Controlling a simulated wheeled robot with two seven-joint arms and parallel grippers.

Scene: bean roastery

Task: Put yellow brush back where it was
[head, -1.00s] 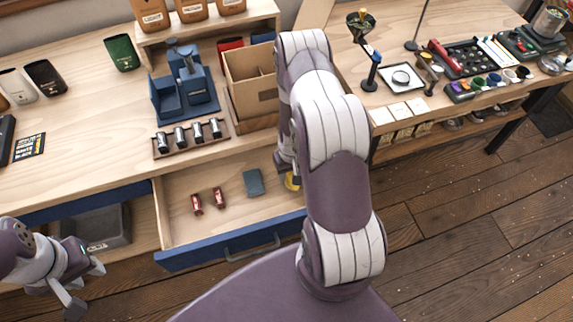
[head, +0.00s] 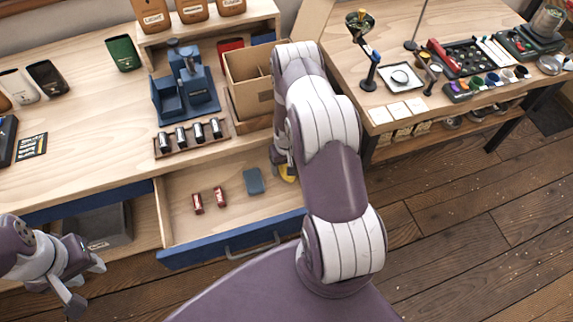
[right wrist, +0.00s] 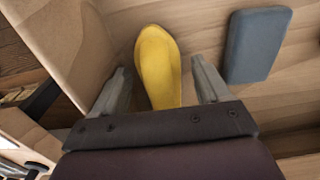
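The yellow brush (right wrist: 157,62) lies in the open drawer (head: 175,225), at its right end. In the head view only a small yellow part (head: 288,178) shows beside my right arm. My right gripper (right wrist: 160,68) is over it, fingers apart on either side of the yellow part, with a gap visible on both sides. The brush's near end is hidden behind the gripper body. My left gripper (head: 86,286) is open and empty at the lower left, in front of the counter.
A blue-grey block (head: 253,181) lies left of the brush, also in the right wrist view (right wrist: 257,45). Two red items (head: 208,200) lie further left in the drawer. A cardboard box (head: 250,82) stands on the counter behind. The drawer's wooden side wall (right wrist: 75,40) is close to the gripper.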

